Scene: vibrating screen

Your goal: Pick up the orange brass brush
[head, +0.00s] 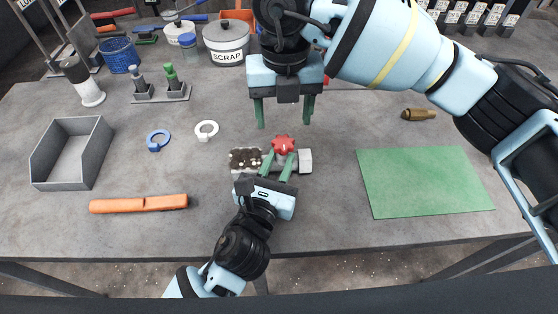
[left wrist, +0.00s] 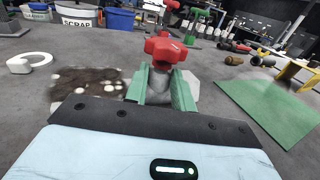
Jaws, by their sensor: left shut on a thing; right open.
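A long orange tool (head: 138,203) with a dark right end lies at the front left of the table in the head view; it looks like the orange brush, but its bristles cannot be made out. My left gripper (head: 279,166) is well to its right, shut on the red star-shaped knob (head: 284,144), which also shows between the green fingers in the left wrist view (left wrist: 165,48). The knob is above a pale block (head: 304,160) with a brown, white-spotted patch (head: 245,159). My right gripper (head: 284,113) is open and empty, pointing down behind the knob.
A grey tray (head: 104,157), a blue ring (head: 157,142) and a white ring (head: 205,131) lie at the left. A green mat (head: 425,182) and a brass-coloured piece (head: 419,114) are at the right. A scrap bucket (head: 226,44) stands behind.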

